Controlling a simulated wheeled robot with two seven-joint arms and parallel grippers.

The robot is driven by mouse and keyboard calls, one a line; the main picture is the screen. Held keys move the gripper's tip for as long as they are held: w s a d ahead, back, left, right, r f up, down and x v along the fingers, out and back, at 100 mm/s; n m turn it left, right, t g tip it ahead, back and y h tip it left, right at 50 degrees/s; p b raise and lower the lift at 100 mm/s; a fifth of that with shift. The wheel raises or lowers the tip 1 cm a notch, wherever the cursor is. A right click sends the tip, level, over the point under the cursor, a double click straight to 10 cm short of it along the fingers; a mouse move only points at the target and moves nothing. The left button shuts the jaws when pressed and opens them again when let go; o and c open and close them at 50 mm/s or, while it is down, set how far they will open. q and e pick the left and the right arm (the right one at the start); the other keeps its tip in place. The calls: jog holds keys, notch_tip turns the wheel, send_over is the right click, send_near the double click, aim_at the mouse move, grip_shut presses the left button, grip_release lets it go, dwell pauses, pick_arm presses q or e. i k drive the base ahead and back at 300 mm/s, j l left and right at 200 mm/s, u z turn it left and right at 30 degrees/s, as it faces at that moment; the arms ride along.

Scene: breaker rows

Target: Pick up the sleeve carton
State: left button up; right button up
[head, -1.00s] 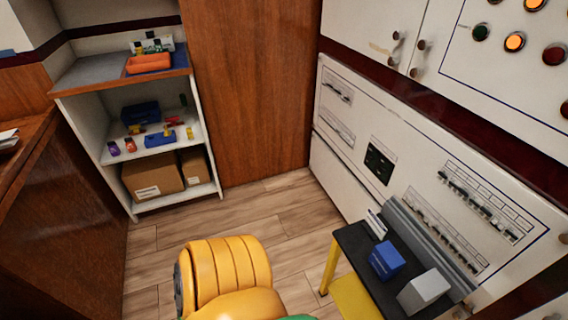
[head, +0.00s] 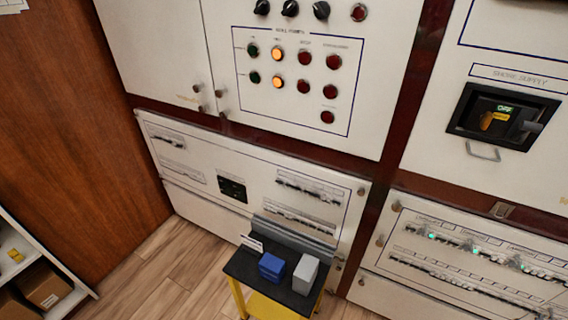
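I cannot tell for sure which thing is the sleeve carton. A pale grey box (head: 305,275) stands upright on a small black-topped table (head: 239,268) in the lower middle of the head view. A blue box (head: 271,267) sits just left of it on the same table. A small white card or holder (head: 252,243) stands at the table's back left corner. Neither of my grippers is in view.
The table has yellow legs (head: 238,297) and stands close to the white breaker cabinet (head: 190,203). A shelf with brown cartons (head: 42,286) is at the lower left. Wooden floor (head: 150,265) is clear between them. More panels (head: 480,245) stand at the right.

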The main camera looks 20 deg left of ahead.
aim_at(272, 267)
jog(key=u, duration=0.85)
jog(key=j+z, duration=0.65)
jog(key=z, duration=0.15)
jog(key=k+l, duration=0.05)
